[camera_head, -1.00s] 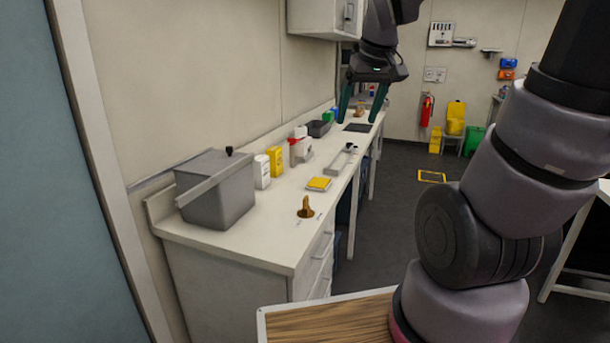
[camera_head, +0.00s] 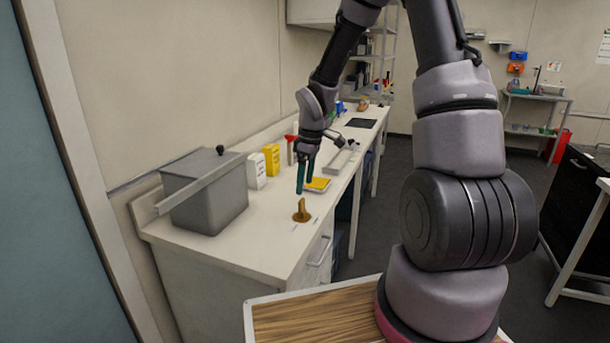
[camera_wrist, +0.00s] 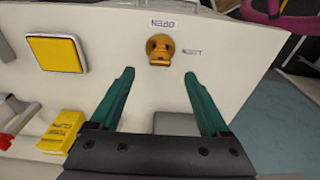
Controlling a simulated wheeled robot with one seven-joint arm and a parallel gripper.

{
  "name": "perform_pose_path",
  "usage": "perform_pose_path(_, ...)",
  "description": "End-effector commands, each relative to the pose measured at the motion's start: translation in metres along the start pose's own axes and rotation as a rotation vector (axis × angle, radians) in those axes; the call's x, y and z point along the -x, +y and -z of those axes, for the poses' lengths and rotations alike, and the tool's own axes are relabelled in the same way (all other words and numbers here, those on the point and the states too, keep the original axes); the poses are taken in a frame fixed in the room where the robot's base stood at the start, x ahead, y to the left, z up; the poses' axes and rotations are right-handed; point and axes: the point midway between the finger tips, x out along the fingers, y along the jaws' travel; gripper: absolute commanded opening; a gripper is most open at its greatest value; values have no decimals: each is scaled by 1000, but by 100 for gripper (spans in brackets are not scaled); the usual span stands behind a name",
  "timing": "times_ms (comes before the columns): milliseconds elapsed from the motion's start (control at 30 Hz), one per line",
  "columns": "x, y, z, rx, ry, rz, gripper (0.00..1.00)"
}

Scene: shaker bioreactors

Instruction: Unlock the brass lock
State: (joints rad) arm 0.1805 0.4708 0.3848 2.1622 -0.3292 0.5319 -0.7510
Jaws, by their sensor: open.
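The brass lock (camera_head: 301,211) stands on the white bench top near its front corner. In the wrist view the brass lock (camera_wrist: 160,49) shows from above, with small printed labels (camera_wrist: 162,24) beside it; one appears to read "OPEN", seen upside down. My gripper (camera_head: 305,191) points down just above and behind the lock in the head view. In the wrist view my gripper (camera_wrist: 160,76) has its two green fingers apart and empty. The lock lies beyond the fingertips, roughly centred between them, and does not touch them.
A grey lidded box (camera_head: 205,195) stands to the left on the bench. A yellow pad (camera_head: 318,184) lies close behind my fingers. A grey tray (camera_head: 343,160) is farther back. The bench top around the lock is clear.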

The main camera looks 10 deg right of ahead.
Motion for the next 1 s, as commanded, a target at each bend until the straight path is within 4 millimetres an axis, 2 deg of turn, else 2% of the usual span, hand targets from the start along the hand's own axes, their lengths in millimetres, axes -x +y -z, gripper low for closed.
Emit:
perform_pose_path(300, -59, -2, 0, 2, -3, 3, 80)
perform_pose_path(500, -83, -1, 0, -1, -2, 2, 80)
perform_pose_path(667, -91, -1, 0, -2, -1, 0, 80)
perform_pose_path(933, -92, 0, 0, -2, 0, 0, 80)
perform_pose_path(1000, -92, 0, 0, -2, 0, 0, 53)
